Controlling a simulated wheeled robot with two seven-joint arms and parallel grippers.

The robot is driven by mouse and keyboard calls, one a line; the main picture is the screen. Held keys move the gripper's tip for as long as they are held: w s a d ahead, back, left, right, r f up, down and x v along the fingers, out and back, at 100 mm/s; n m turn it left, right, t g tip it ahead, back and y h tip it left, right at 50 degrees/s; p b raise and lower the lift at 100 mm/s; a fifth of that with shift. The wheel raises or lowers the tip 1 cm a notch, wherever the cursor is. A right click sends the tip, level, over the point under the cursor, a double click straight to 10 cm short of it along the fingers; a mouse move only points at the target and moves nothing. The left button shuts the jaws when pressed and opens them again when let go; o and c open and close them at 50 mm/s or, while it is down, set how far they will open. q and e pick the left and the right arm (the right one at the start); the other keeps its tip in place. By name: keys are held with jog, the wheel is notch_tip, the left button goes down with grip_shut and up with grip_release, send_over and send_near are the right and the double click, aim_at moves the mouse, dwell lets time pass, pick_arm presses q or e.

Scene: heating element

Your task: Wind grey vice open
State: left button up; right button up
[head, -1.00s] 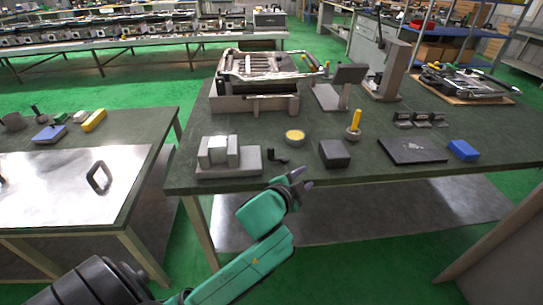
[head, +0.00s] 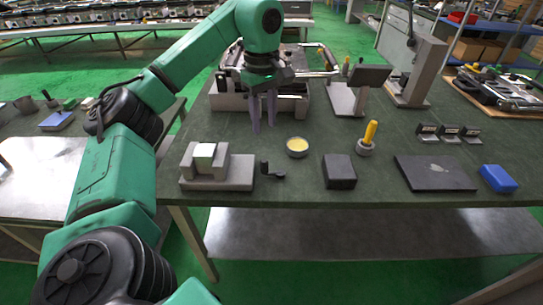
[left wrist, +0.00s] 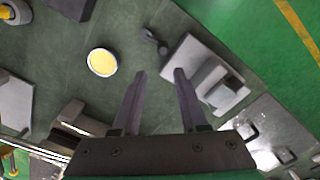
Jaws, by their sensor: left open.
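The grey vice (head: 222,168) sits at the front left of the green worktable, with a pale block between its jaws. Its dark crank handle (head: 271,171) sticks out at its right side. In the left wrist view the vice (left wrist: 206,77) and the crank (left wrist: 154,41) lie beyond the fingertips. My left gripper (head: 263,130) points down above the table, behind the vice and the crank. Its fingers are apart and empty, as the left wrist view (left wrist: 160,73) also shows. My right gripper is not in view.
A yellow-filled round dish (head: 297,147) and a dark block (head: 339,171) stand right of the crank. A yellow-handled tool (head: 368,137), a dark plate (head: 434,172) and a blue block (head: 498,178) lie further right. A large metal fixture (head: 226,98) stands behind my left gripper.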

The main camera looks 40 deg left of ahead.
pick_arm(q)
jog(key=b, duration=0.4)
send_over(264, 160)
notch_tip(264, 160, down, 5)
jog(key=shift+s+r, duration=0.1)
notch_tip(264, 160, down, 9)
jog(key=shift+f, duration=0.2)
grip_shut()
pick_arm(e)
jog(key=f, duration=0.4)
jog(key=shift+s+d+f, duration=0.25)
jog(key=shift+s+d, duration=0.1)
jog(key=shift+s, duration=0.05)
